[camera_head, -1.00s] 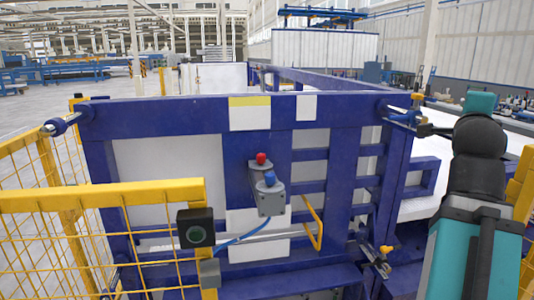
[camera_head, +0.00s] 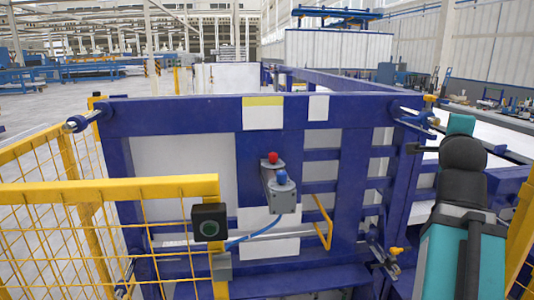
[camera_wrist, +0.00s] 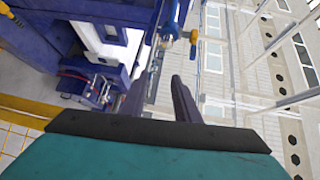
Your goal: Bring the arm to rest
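My teal and black arm (camera_head: 463,200) stands at the right edge of the body camera view, in front of the right end of a blue steel frame (camera_head: 200,115). The gripper itself cannot be made out clearly there. In the wrist view two dark fingers of my gripper (camera_wrist: 160,103) stick out beyond the dark edge of my teal wrist. A gap shows between them with nothing in it. The fingers point toward a blue structure and a pale wall.
A yellow mesh fence (camera_head: 110,190) with a black button box (camera_head: 209,222) stands at the front left. A grey control box (camera_head: 280,190) with red and blue buttons sits on the frame. Open floor (camera_head: 60,110) lies at the back left.

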